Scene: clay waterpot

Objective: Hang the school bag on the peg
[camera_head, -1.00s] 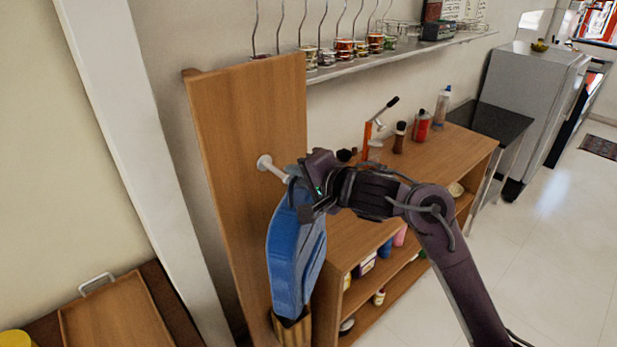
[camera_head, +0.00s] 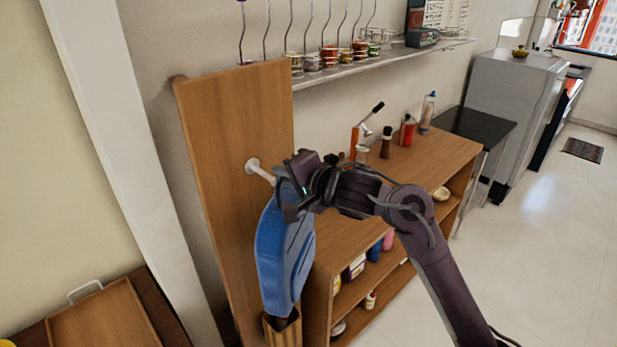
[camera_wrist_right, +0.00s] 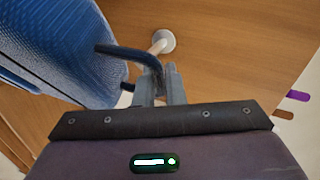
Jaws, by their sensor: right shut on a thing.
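The blue school bag (camera_head: 284,255) hangs from my right gripper (camera_head: 286,200) in front of the tall wooden board (camera_head: 240,130). In the right wrist view the bag (camera_wrist_right: 60,45) fills the upper left, and its dark loop handle (camera_wrist_right: 125,52) runs into the right gripper (camera_wrist_right: 160,82), which is shut on it. The white peg (camera_head: 259,171) sticks out from the board, its outer end close to the gripper. In the wrist view the peg (camera_wrist_right: 162,42) stands just beyond the fingertips and loop. I cannot tell whether the loop is around the peg. My left gripper is not in view.
A wooden container (camera_head: 283,332) stands beneath the bag. A low wooden shelf unit (camera_head: 400,185) with bottles is to the right, and a wall shelf (camera_head: 360,62) with jars is above. A wooden tray (camera_head: 100,322) lies at lower left. Open floor (camera_head: 540,240) is at the right.

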